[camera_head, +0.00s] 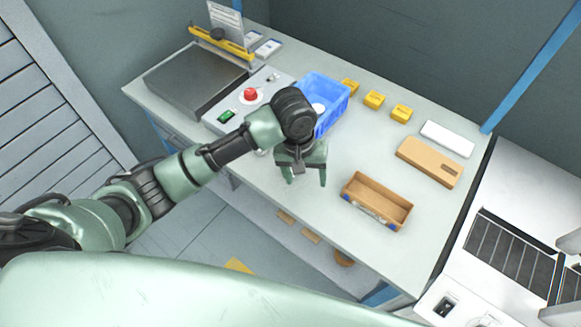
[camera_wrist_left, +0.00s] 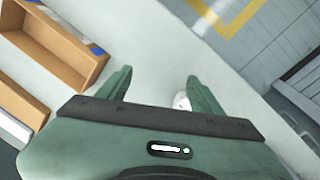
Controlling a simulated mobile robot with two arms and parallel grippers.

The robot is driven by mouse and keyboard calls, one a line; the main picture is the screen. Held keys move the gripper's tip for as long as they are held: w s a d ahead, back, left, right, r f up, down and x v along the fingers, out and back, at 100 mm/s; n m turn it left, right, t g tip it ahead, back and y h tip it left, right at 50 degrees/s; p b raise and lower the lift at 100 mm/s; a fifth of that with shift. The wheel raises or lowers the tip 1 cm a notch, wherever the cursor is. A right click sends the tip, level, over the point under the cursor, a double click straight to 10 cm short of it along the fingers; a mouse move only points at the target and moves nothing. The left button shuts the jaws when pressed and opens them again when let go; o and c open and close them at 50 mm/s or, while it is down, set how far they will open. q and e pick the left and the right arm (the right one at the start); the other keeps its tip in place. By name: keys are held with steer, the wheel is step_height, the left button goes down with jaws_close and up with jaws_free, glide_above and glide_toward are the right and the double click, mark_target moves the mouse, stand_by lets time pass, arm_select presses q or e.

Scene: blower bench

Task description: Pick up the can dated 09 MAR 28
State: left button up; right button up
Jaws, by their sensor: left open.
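My left gripper (camera_head: 306,183) is open above the front part of the bench, fingers pointing down, to the left of the open cardboard box. In the left wrist view its two fingers (camera_wrist_left: 158,77) are spread with nothing clasped. A small whitish rounded thing (camera_wrist_left: 181,100) shows beside the right-hand finger in that view, partly hidden by the gripper; I cannot tell whether it is a can. A white round thing (camera_head: 318,107) sits in the blue bin (camera_head: 334,117). No date is readable on anything. My right gripper is not in view.
An open cardboard box (camera_head: 378,201) stands right of the gripper, and a closed brown box (camera_head: 429,161) and white box (camera_head: 447,138) lie behind it. Several yellow blocks (camera_head: 374,99) line the back. A red button (camera_head: 250,94) is on the left panel. The bench's front edge is close.

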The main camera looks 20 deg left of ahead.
arm_select(q)
steer(key=w+a+r+n, duration=0.1)
steer(key=w+a+r+n+y, duration=0.1)
steer(key=w+a, duration=0.1)
steer(key=w+a+r, duration=0.1)
steer(key=shift+w+a+r+n+g+y, duration=0.3)
steer(key=shift+w+a+n, duration=0.05)
steer(key=shift+a+n, duration=0.05)
steer(key=f, duration=0.2)
steer(key=f+p, duration=0.1)
steer(key=f, duration=0.1)
steer(key=a+f, duration=0.1)
steer(key=f, duration=0.1)
steer(key=shift+w+f+p, duration=0.1)
steer(key=shift+f+p, duration=0.25)
steer(key=shift+f, duration=0.05)
steer(key=shift+d+f, duration=0.1)
steer(key=shift+f, duration=0.3)
jaws_close()
steer(key=shift+r, duration=0.1)
